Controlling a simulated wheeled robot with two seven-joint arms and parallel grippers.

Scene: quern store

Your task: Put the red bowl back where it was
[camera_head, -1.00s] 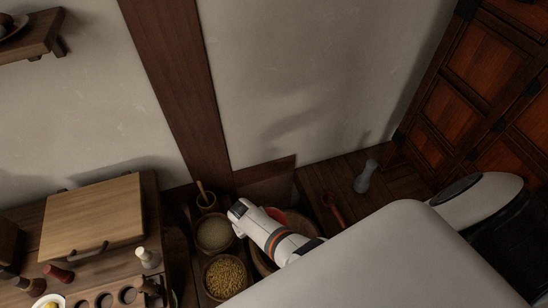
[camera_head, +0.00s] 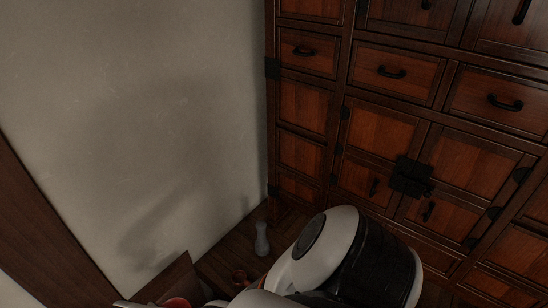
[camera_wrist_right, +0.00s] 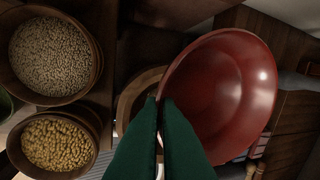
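The red bowl (camera_wrist_right: 225,90) fills the right half of the right wrist view, its open inside facing the camera. My right gripper (camera_wrist_right: 161,104) has its two dark green fingers close together at the bowl's left rim, one on each side of it, so it is shut on the rim. In the head view only a small red part of the bowl (camera_head: 177,302) shows at the bottom edge; my white arm hides much of that area. My left gripper is in neither current view.
A round wooden rim (camera_wrist_right: 128,105) shows behind the fingers. Tubs of pale grain (camera_wrist_right: 52,55) and yellow grain (camera_wrist_right: 58,145) stand to the left.

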